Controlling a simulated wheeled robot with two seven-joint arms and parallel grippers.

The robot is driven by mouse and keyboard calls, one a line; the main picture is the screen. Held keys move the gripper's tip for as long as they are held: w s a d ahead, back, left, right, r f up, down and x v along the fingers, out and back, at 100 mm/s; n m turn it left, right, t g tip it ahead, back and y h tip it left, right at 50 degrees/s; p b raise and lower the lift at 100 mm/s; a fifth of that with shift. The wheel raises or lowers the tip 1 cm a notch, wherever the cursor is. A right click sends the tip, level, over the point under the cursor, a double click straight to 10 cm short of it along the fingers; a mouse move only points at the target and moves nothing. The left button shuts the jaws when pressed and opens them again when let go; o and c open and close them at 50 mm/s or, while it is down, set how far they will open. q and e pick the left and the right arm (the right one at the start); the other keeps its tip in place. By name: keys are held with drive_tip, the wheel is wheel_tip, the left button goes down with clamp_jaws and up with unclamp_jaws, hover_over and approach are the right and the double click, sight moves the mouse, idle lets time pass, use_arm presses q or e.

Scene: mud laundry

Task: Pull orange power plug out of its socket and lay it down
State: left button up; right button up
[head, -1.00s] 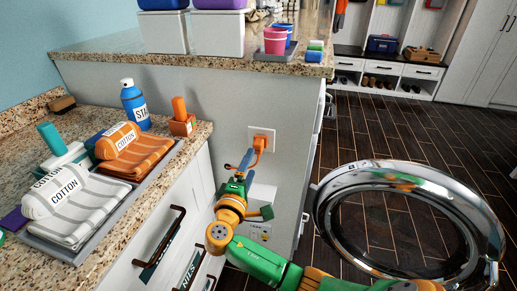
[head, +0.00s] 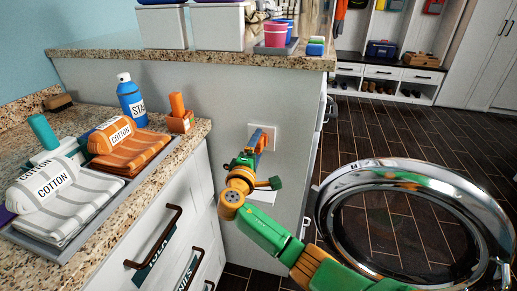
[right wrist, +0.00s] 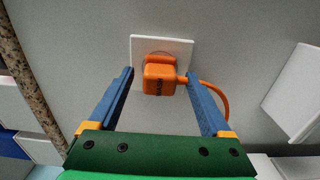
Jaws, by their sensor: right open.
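The orange power plug (right wrist: 159,79) sits in its white wall socket (right wrist: 178,45) in the right wrist view, with its orange cord (right wrist: 215,94) curving away to the right. In the head view the socket plate (head: 270,131) shows on the grey side panel, and my right gripper mostly hides the plug. My right gripper (right wrist: 160,85) is open, its two blue fingers on either side of the plug. A gap shows between the left finger and the plug; the right finger is close to the cord. My left gripper is not in view.
A chrome ring door (head: 415,165) stands at right, near my right arm. Dark floor lies beyond.

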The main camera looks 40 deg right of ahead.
sight(257, 148)
drive_tip(key=shift+w+d, duration=0.4)
drive_tip(key=shift+d, duration=0.1)
idle(0.8)
clamp_jaws()
drive_tip(key=shift+a, duration=0.1)
drive_tip(key=shift+p+v, duration=1.45)
drive_tip(key=shift+v, duration=1.55)
